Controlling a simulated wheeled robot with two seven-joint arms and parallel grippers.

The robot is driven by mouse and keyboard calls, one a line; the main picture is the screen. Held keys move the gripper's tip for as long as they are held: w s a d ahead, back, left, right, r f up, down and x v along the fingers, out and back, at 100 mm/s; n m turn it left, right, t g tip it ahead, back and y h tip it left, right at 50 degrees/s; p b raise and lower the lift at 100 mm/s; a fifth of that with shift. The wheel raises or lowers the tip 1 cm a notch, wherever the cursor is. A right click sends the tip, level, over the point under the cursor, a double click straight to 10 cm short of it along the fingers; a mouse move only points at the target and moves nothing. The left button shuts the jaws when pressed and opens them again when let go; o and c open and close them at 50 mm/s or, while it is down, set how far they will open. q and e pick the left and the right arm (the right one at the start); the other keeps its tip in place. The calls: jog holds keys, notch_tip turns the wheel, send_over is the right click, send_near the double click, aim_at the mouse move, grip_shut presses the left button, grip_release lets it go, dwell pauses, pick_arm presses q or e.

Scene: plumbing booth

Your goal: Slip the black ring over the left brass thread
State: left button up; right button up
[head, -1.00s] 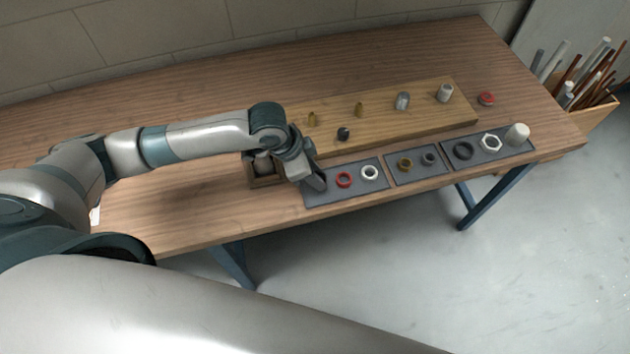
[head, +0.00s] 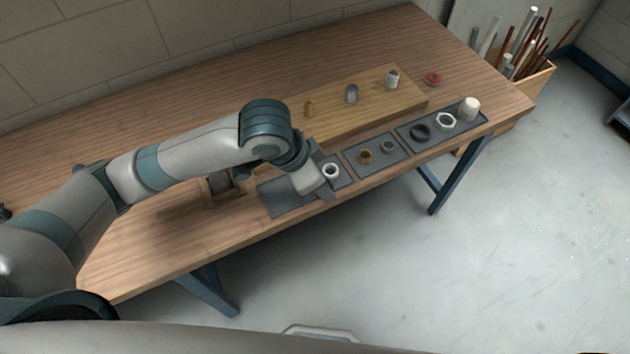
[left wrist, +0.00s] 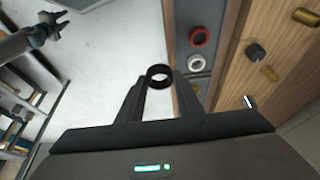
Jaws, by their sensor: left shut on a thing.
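The black ring (left wrist: 159,77) is between the fingertips of my left gripper (left wrist: 160,84), which is shut on it. In the head view my left gripper (head: 318,184) is low over the front-left tray, and the ring cannot be made out there. The left brass thread (left wrist: 304,15) stands on the wooden board in the left wrist view, away from the ring; my arm hides it in the head view. The right brass thread (left wrist: 270,74) also shows in the head view (head: 309,108). My right gripper (left wrist: 54,23) is far off at upper left, fingers apart and empty.
A dark fitting (left wrist: 256,52) stands on the board between the brass threads. The white ring (head: 330,170) and red ring (left wrist: 199,37) lie on the tray. Grey fittings (head: 352,93) stand further along the board. More trays with rings and nuts line the front edge.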

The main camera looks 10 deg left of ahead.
dwell(0.4)
pick_arm(q)
jog(key=w+a+r+n+y+b, duration=0.1)
jog(key=w+a+r+n+b, duration=0.1)
jog(key=a, duration=0.3)
jog(key=w+a+r+n+t+y+b, duration=0.1)
jog(key=w+a+n+b, duration=0.1)
jog(key=w+a+n, duration=0.2)
jog(key=w+a+r+n+t+y+b, duration=0.1)
jog(key=w+a+r+n+b, duration=0.1)
jog(key=a+n, duration=0.3)
jog(key=shift+w+a+r+y+b, duration=0.35)
jog(key=shift+w+a+b, duration=0.25)
jog(key=shift+a, duration=0.6)
jog(key=shift+w+d, duration=0.1)
